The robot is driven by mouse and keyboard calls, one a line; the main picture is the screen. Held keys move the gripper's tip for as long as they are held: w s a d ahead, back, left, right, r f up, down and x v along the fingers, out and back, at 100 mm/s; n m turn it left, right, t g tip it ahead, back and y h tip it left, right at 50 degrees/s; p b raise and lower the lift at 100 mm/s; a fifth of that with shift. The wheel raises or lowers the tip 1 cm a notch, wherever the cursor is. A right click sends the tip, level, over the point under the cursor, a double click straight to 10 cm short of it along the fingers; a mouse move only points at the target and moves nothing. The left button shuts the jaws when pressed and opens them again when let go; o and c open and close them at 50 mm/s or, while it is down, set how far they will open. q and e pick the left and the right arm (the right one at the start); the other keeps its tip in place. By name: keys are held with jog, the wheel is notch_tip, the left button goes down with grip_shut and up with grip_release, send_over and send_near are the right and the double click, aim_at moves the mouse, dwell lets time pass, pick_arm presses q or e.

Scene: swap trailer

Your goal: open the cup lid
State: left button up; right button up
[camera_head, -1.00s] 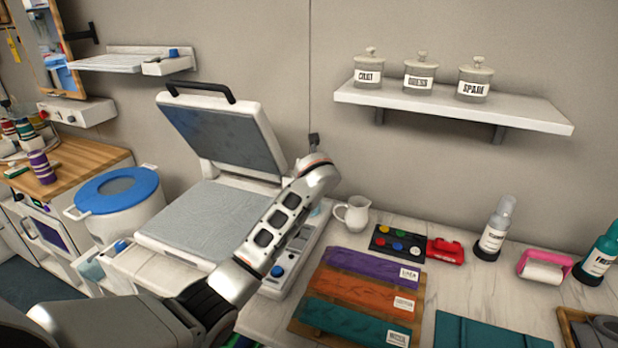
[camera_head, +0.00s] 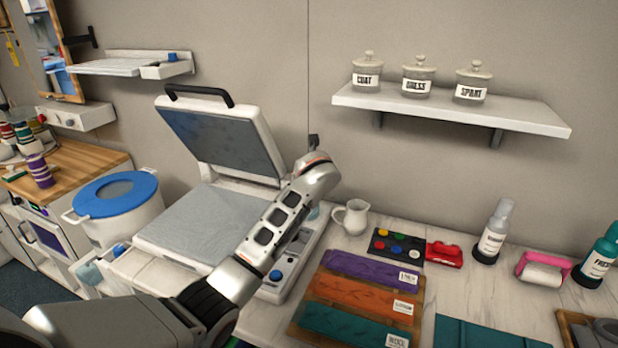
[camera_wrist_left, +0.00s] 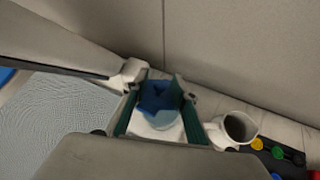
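My left gripper (camera_wrist_left: 160,88) is open, with one green-padded finger on each side of the lid. I cannot tell whether either finger touches it. In the head view my left arm reaches to the counter between the heat press and a white pitcher. Its wrist hides the fingers there, and only a bluish sliver of the cup (camera_head: 314,212) shows. My right gripper is not in view.
The heat press (camera_head: 205,225) stands open left of my wrist. The white pitcher (camera_head: 351,217) is close on the right, and also shows in the wrist view (camera_wrist_left: 232,131). A paint palette (camera_head: 397,246) and fabric board (camera_head: 360,300) lie nearer. The wall is close behind.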

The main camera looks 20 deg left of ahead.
pick_arm(q)
jog(key=v, duration=1.2)
